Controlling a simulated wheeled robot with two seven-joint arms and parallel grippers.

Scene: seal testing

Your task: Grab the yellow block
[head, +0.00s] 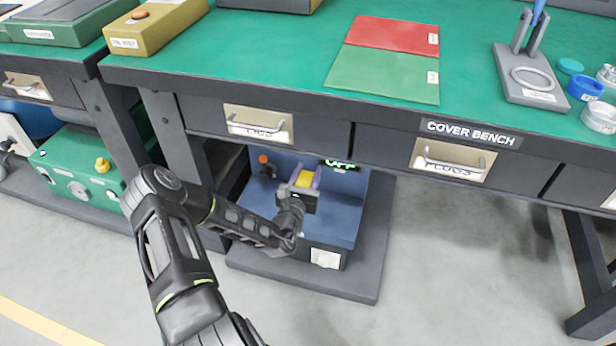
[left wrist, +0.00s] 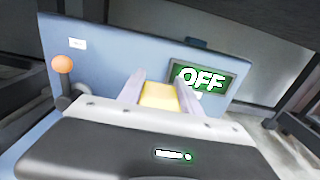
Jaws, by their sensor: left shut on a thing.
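My right gripper is not in view.
The blue unit (head: 338,222) has an upright back panel with an orange-tipped lever (head: 264,160) and a green sign (head: 341,165) reading OFF in the left wrist view. It stands on a grey base (head: 370,280). Above it is the bench with drawers (head: 258,123). Open floor lies to the right.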

